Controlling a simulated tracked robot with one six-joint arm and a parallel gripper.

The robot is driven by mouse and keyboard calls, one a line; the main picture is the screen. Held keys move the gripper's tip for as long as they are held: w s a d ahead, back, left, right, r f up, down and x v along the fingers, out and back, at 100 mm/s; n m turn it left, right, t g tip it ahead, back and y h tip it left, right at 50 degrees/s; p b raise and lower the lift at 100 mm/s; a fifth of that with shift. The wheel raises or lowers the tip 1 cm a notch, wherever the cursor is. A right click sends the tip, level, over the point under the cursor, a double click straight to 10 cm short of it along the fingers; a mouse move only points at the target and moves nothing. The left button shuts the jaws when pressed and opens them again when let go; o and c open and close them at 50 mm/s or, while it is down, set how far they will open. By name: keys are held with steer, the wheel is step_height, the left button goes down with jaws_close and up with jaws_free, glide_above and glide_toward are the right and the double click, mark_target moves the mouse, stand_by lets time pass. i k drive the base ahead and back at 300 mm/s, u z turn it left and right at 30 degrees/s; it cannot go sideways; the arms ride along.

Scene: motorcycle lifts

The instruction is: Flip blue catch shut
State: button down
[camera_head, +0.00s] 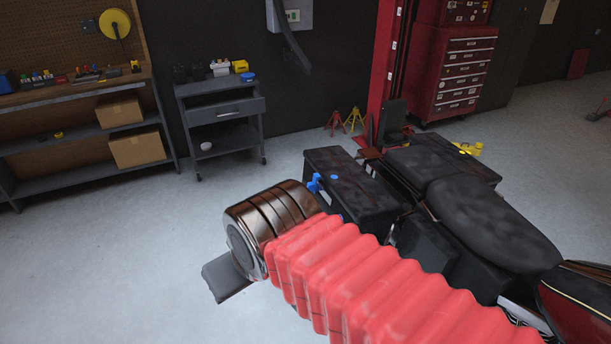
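A blue catch (315,183) is on the near left end of a black side case (362,190) on the motorcycle. It appears to stick out from the case; its exact angle is too small to tell. A small blue spot shows on the lid, and another blue bit shows lower, beside my arm. My red ribbed arm (375,280) crosses in front of the case and ends in a brown banded cylinder just left of and below the catch. A dark grey flat piece (226,277) under that end may be part of my gripper. The fingers cannot be made out.
The motorcycle's black seat (490,222) lies to the right of the case. A grey cart (222,112) and a workbench (80,85) with cardboard boxes stand behind at left. A red tool chest (455,75) stands at the back. The floor at left is clear.

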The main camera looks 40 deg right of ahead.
mark_target(312, 186)
steer(key=z, duration=0.85)
steer(key=i, duration=1.55)
steer(key=u, duration=0.55)
steer(key=i, duration=0.95)
steer(key=u, duration=0.1)
